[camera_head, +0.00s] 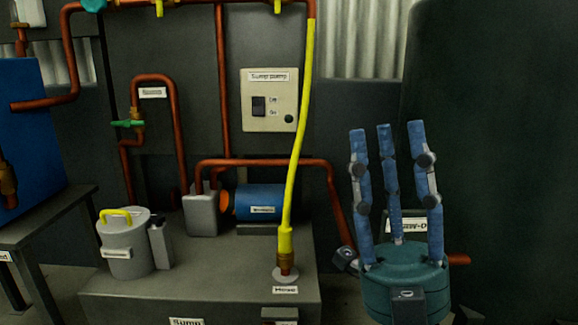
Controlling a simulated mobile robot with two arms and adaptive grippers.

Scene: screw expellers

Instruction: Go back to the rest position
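My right gripper (386,134) is in the right half of the head view. Its teal palm is at the bottom and its three blue and grey fingers point up. The fingers are straight and spread apart, with nothing between them. My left gripper is not in view.
A low grey bench (200,290) holds a lidded grey canister (125,245), a blue motor (260,202) and a yellow hose (296,150) standing upright. Red pipes (222,80) and a switch panel (269,99) are behind. A blue tank (28,135) stands left.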

